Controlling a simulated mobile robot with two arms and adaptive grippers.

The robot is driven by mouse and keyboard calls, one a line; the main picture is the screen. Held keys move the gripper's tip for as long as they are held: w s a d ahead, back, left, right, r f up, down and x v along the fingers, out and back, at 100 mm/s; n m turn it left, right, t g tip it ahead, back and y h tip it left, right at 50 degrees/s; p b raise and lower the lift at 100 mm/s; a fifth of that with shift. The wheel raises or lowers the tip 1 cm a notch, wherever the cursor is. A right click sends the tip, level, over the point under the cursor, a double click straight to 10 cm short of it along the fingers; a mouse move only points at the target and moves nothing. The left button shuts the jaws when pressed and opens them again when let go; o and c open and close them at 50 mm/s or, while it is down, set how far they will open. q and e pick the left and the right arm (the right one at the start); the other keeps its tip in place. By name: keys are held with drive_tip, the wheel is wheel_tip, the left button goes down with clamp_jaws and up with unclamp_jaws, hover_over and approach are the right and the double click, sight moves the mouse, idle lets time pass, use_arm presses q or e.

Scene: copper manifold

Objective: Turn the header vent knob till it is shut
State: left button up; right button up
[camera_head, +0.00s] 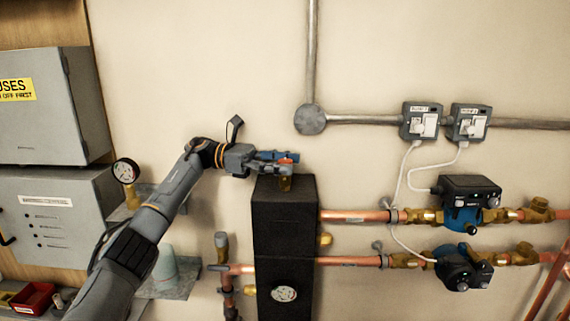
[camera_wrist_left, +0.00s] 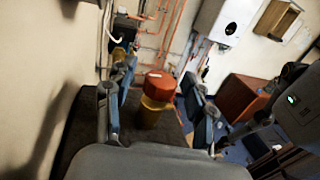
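The header vent knob (camera_head: 287,160) is a small red-orange cap on a brass vent body (camera_head: 285,182). It stands on top of the black header block (camera_head: 283,220). In the left wrist view the red knob (camera_wrist_left: 159,86) and its brass stem (camera_wrist_left: 150,112) sit between the two fingers. My left gripper (camera_head: 277,160) reaches in from the left at the height of the knob. In the left wrist view my left gripper (camera_wrist_left: 163,92) is open, with a visible gap on each side of the knob. Whether the vent is open cannot be told. My right gripper is not in view.
Copper pipes (camera_head: 350,216) run right from the header to two pumps (camera_head: 466,200). A round gauge (camera_head: 284,294) is on the header's front. Grey switch boxes (camera_head: 420,121) and conduit are on the wall. Grey cabinets (camera_head: 45,105) stand left. The wall above the knob is clear.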

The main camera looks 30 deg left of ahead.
sight(285, 160)
use_arm(q)
drive_tip(key=shift+r, duration=0.2)
wheel_tip(285, 160, up, 10)
drive_tip(key=shift+f, duration=0.2)
drive_tip(key=shift+f, duration=0.1)
idle(0.6)
